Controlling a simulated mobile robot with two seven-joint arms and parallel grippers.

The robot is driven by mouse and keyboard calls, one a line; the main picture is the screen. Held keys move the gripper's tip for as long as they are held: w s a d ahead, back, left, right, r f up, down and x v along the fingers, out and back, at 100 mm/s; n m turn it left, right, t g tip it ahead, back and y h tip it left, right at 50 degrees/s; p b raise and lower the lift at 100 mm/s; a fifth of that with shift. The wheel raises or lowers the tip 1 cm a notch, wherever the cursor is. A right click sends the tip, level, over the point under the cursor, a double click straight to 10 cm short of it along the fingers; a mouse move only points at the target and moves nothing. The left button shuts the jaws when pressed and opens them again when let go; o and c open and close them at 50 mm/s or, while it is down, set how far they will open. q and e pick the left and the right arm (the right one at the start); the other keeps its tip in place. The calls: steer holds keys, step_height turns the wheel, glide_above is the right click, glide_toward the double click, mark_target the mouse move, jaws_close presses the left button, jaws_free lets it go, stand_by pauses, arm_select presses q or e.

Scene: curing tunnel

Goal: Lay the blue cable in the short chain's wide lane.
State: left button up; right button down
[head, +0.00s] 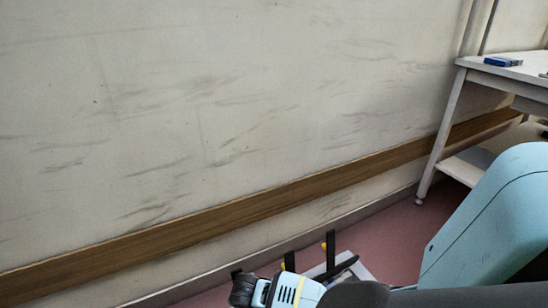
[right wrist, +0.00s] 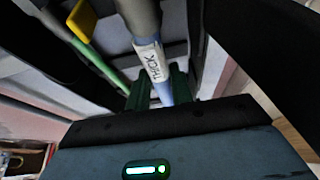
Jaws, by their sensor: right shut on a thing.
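In the right wrist view my right gripper (right wrist: 157,88) has its dark green fingers closed around a cable. The blue cable (right wrist: 163,94) shows light blue between the fingers and looks greyer above them. A white label (right wrist: 150,62) on it reads "THICK". The cable runs up out of the top of the picture. I cannot make out the short chain or its wide lane in either view. My left gripper is not in view.
In the head view, black uprights with yellow parts (head: 330,250) stand by a grey surface at the bottom. A white table (head: 515,72) carries a blue object (head: 503,61). A wall with a wooden rail (head: 200,222) runs behind. A yellow piece (right wrist: 82,20) lies beside the cable.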

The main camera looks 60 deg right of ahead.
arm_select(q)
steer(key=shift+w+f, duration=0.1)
arm_select(e)
steer(key=shift+f, duration=0.5)
steer(key=c, duration=1.2)
jaws_free()
steer(key=shift+c, duration=0.2)
arm_select(q)
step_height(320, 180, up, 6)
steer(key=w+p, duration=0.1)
steer(key=p, duration=0.4)
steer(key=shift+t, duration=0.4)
arm_select(e)
steer(key=v, duration=1.3)
steer(key=shift+d+r, duration=0.15)
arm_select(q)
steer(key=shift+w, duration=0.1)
arm_select(e)
steer(key=shift+s, duration=0.1)
